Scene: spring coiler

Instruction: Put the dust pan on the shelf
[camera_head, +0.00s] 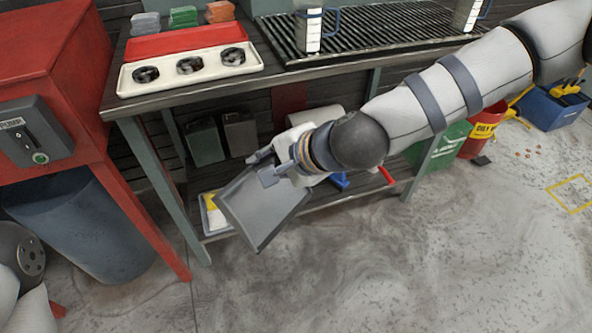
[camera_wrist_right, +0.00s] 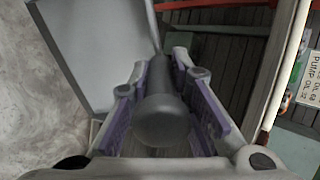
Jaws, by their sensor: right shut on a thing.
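The grey dust pan (camera_head: 262,211) hangs tilted in front of the low shelf (camera_head: 345,197) under the workbench, covering part of the shelf's left end. My right gripper (camera_head: 266,167) is shut on the dust pan's handle. In the right wrist view, the round grey handle (camera_wrist_right: 168,118) lies between the two fingers of my right gripper (camera_wrist_right: 165,85), and the flat pan (camera_wrist_right: 95,50) extends to the upper left. I cannot tell whether the pan touches the shelf edge. My left gripper is not in view.
A tray with a yellow and white item (camera_head: 214,215) sits at the shelf's left end. Dark canisters (camera_head: 205,142) stand behind. Blue and red items (camera_head: 386,175) lie farther right. The workbench (camera_head: 190,95) overhangs the shelf. A blue-grey bin (camera_head: 85,225) and red machine (camera_head: 60,60) stand left.

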